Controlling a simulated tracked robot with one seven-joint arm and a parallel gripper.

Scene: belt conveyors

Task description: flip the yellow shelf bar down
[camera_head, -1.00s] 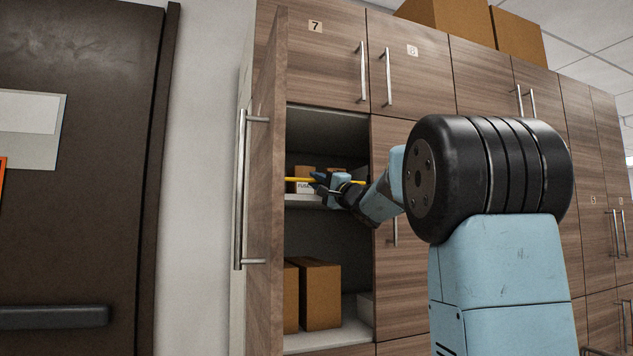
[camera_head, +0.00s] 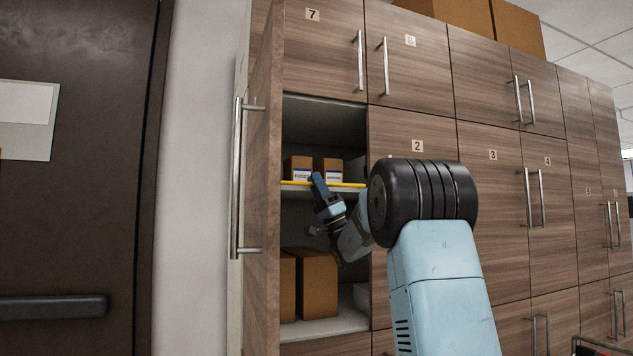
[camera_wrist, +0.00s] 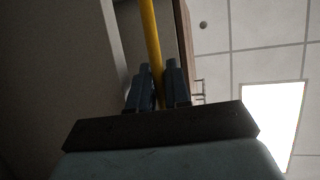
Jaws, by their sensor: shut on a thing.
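The yellow shelf bar (camera_head: 349,184) runs level along the front edge of the middle shelf in the open cabinet. Two small boxes (camera_head: 330,170) stand behind it on that shelf. My gripper (camera_head: 318,180) reaches up from below the shelf, tilted, with its fingertips at the bar's left part. In the wrist view the yellow bar (camera_wrist: 150,30) runs between the two dark fingers of my gripper (camera_wrist: 158,82), which are shut on it. The fingers hide a short piece of the bar.
The open cabinet door (camera_head: 263,180) with its long handle stands left of the opening. Large brown boxes (camera_head: 317,287) stand in the compartment below, under my wrist. Closed cabinet doors (camera_head: 417,125) lie to the right. A dark room door (camera_head: 70,200) is at the far left.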

